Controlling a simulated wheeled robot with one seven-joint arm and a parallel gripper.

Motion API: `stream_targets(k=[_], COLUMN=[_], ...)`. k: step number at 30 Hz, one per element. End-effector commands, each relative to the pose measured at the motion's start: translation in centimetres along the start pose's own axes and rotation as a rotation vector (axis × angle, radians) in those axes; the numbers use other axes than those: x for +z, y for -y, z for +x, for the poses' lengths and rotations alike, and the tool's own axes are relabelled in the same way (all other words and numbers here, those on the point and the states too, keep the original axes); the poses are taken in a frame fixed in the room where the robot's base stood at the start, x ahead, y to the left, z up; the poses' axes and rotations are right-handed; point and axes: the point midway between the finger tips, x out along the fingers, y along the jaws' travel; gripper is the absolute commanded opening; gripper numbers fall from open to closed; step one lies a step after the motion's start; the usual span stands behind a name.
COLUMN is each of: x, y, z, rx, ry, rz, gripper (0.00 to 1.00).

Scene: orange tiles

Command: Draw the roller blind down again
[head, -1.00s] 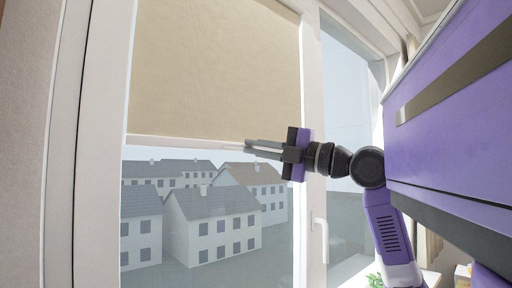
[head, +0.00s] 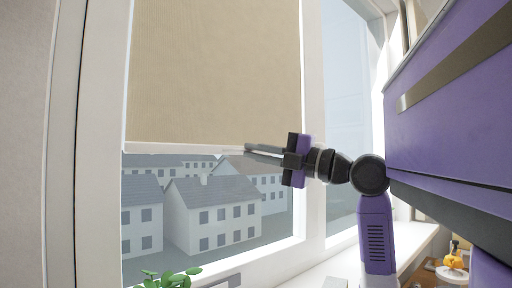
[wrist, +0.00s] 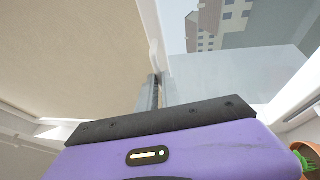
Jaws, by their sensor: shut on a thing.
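The beige roller blind (head: 215,75) covers the upper part of the window in the head view. Its pale bottom bar (head: 165,148) hangs roughly level, with bare glass and houses below it. My gripper (head: 250,149) reaches in from the right and is shut on the bar near its right end. In the wrist view the blind (wrist: 65,55) fills the left side. The fingers of my gripper (wrist: 157,92) point away from the camera at the blind's edge, and their exact hold on the bar is hard to see.
The white window frame (head: 312,110) stands right of the blind. A white sill (head: 405,240) runs below. A green plant (head: 168,279) stands at the bottom left. An orange and white object (head: 453,262) stands at the lower right.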

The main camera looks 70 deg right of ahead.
Motion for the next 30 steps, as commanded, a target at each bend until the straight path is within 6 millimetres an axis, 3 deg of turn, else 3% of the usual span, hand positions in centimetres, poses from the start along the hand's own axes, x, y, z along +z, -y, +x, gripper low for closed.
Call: stream_targets(k=[1,15,21,30], x=[-0.2,-1.0,-1.2,-1.4], y=[2.6,14.0,17.1,18.9], z=[-0.5,-2.5,-3.1,-3.5], rx=[-0.001,-0.001,-0.001,-0.002], ry=[0.001,0.000,0.001,0.001], rz=[0.001,0.002,0.000,0.001], gripper=[0.00,0.00,0.00,0.00])
